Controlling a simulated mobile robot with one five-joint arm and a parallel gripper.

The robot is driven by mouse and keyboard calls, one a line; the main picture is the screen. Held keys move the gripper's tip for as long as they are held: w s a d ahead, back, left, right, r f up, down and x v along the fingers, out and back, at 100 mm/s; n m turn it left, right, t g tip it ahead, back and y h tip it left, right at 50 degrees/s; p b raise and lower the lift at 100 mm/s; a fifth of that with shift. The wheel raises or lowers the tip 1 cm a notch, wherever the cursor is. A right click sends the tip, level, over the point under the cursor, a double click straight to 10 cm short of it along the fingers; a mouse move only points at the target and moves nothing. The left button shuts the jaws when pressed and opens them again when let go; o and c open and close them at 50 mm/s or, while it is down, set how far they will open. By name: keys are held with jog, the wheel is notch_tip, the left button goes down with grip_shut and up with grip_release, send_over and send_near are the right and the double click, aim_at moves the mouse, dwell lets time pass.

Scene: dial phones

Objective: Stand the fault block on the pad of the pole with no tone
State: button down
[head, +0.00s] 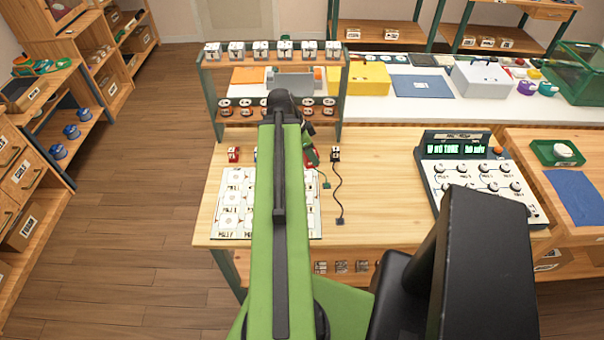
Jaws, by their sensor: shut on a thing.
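My gripper (307,128) is at the far end of my green arm, above the back of the wooden bench. The arm and dark wrist hide most of its fingers. It is shut on a red and green handset-like thing (310,154), from which a short cord hangs to a green end. The contact itself is hidden. A white board (232,203) with several marked pads lies on the bench, partly behind my arm. The grey tester (468,172) shows "NO TONE" in green; the rest of its display is too small to read. I cannot single out the fault block or that pole's pad.
A small red block (233,154) and a dark block (335,154) with a black cord stand at the bench's back. A two-tier rack (272,123) holds several cubes and round things. A green tray (557,153) is at right.

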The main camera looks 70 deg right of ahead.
aim_at(304, 158)
jog(key=s+d+m+y, duration=0.1)
jog(key=s+d+m, duration=0.2)
jog(key=s, duration=0.6)
jog(key=shift+g, duration=0.3)
jog(key=w+f+b, duration=0.2)
jog(key=w, duration=0.2)
jog(key=w+f+b, duration=0.2)
jog(key=w, duration=0.1)
jog(key=w+f+b, duration=0.2)
jog(key=w, duration=0.2)
jog(key=shift+w+a+f, duration=0.1)
jog(key=shift+w+a, duration=0.15)
jog(key=shift+w, duration=0.45)
notch_tip(304, 158, down, 4)
jog(key=b, duration=0.5)
jog(key=shift+f, duration=0.2)
jog(key=shift+r, duration=0.2)
jog(key=shift+f, duration=0.15)
jog(key=c, duration=0.9)
grip_release()
jog(key=shift+o, duration=0.2)
